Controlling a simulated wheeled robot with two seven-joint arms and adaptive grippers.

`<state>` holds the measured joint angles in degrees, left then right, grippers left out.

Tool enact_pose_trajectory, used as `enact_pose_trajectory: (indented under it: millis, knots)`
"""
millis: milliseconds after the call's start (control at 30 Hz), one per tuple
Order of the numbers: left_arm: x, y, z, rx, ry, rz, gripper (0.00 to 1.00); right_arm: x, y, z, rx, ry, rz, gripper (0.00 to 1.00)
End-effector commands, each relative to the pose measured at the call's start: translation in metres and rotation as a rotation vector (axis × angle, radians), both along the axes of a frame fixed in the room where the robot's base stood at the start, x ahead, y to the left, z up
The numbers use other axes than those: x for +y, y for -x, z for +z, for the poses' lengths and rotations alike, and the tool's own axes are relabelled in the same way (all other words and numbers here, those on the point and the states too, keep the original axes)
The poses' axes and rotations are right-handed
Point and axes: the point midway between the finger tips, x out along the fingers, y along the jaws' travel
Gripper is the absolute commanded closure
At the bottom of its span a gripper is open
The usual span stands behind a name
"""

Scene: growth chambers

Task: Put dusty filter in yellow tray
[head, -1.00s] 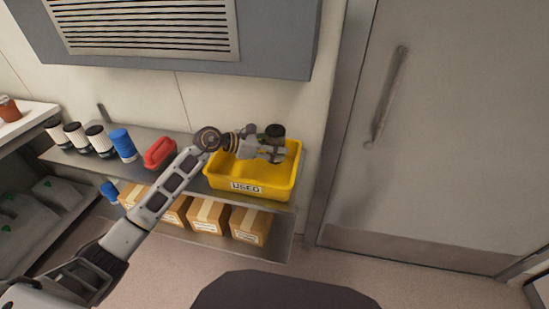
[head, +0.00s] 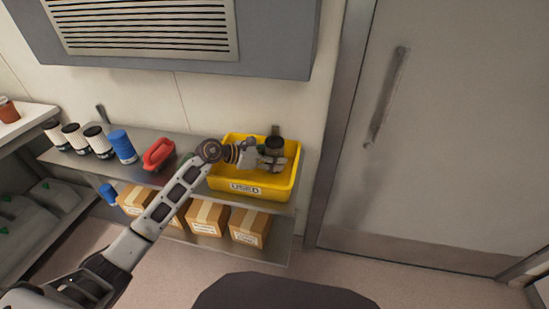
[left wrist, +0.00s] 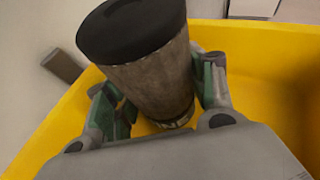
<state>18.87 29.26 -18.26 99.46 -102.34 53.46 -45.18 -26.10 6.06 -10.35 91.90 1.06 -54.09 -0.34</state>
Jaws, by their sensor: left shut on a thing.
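The dusty filter (left wrist: 152,75) is a grey-brown cylinder with a black cap. In the left wrist view it stands between the two fingers of my left gripper (left wrist: 160,100), which is shut on it. In the head view the filter (head: 275,144) and my left gripper (head: 270,155) are over the yellow tray (head: 245,187), labelled USED, on the shelf. The tray's yellow wall (left wrist: 270,50) surrounds the filter in the left wrist view. I cannot tell whether the filter touches the tray floor. My right gripper is not in view.
White filters with black caps (head: 73,136), a blue cylinder (head: 122,146) and a red object (head: 158,154) stand left of the tray on the shelf. Cardboard boxes (head: 249,226) sit on the shelf below. A grey vent unit (head: 270,50) hangs above; a door (head: 440,150) is at right.

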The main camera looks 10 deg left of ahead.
Motion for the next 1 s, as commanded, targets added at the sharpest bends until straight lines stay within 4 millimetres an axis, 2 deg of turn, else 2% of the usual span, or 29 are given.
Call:
enact_pose_trajectory:
  millis: [467, 500, 633, 667, 1000]
  knots:
    - [-0.0004, 0.0000, -0.0016, -0.001, 0.001, 0.000, 0.73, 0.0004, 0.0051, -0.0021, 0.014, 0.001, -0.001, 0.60]
    - [-0.0005, 0.0002, -0.0022, 0.000, 0.000, -0.001, 0.43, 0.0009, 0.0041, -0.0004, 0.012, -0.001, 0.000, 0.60]
    - [-0.0004, 0.0001, -0.0020, 0.000, 0.000, -0.001, 0.26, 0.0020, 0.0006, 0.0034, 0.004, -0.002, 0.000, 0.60]
    - [-0.0003, 0.0002, -0.0019, 0.000, 0.000, -0.001, 0.24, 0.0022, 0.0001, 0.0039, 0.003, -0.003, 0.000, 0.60]
    - [-0.0003, 0.0001, -0.0018, 0.000, 0.000, -0.001, 0.24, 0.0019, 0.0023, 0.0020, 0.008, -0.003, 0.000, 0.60]
